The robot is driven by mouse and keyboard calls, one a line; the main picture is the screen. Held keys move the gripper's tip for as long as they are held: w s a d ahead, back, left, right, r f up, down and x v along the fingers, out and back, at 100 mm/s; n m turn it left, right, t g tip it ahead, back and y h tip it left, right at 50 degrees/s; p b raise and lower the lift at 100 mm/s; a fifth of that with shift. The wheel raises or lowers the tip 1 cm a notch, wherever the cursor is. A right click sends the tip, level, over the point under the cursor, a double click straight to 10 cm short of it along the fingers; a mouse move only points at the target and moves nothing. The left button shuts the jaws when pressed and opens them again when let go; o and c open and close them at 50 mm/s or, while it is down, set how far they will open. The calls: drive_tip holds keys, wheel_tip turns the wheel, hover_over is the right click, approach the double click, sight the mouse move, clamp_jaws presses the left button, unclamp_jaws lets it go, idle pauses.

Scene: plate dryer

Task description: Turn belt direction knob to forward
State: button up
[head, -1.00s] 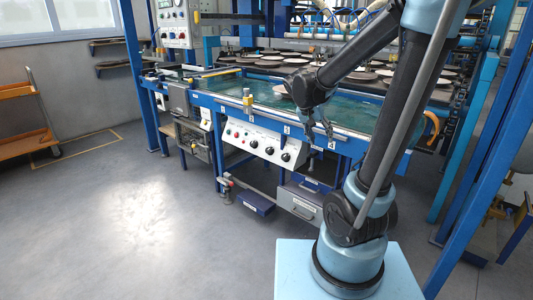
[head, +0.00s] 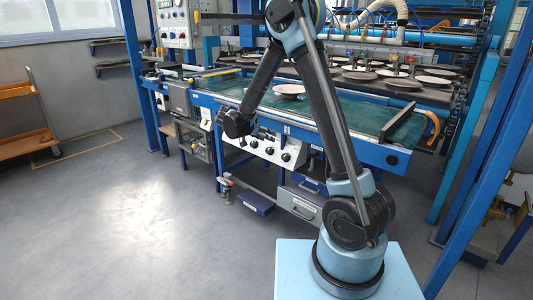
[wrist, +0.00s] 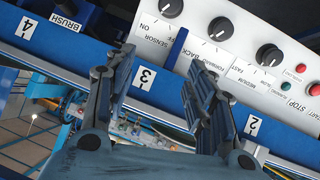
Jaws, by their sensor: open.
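The white control panel (head: 297,147) is on the front of the blue machine. In the wrist view, three black round knobs show along it. The middle knob (wrist: 221,28) sits by the BACK and FORWARD labels. I cannot tell clearly which label it points to. One knob (wrist: 172,7) is by the SENSOR label and another (wrist: 269,55) by SLOW, MEDIUM and FAST. My gripper (wrist: 160,66) is open and empty, its two fingers apart below the knobs in the picture, touching none. In the head view, my wrist hangs before the panel's left part; the fingertips are hard to make out.
Red and green buttons (wrist: 301,68) sit beside the speed knob. A blue rail with number labels (wrist: 146,77) runs along the panel. The floor (head: 130,215) at left is clear.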

sight(268, 150)
drive_tip(key=a+f+m+t, duration=0.2)
drive_tip(key=a+f+t, duration=0.1)
drive_tip(key=a+f, duration=0.65)
drive_tip(key=shift+h, duration=0.3)
drive_tip(key=x, duration=1)
drive_tip(key=w+r+x, duration=0.1)
drive_tip(key=x, duration=0.5)
drive_tip(key=shift+w+a, duration=0.1)
drive_tip(key=shift+a, duration=0.25)
drive_tip(key=c, duration=1.1)
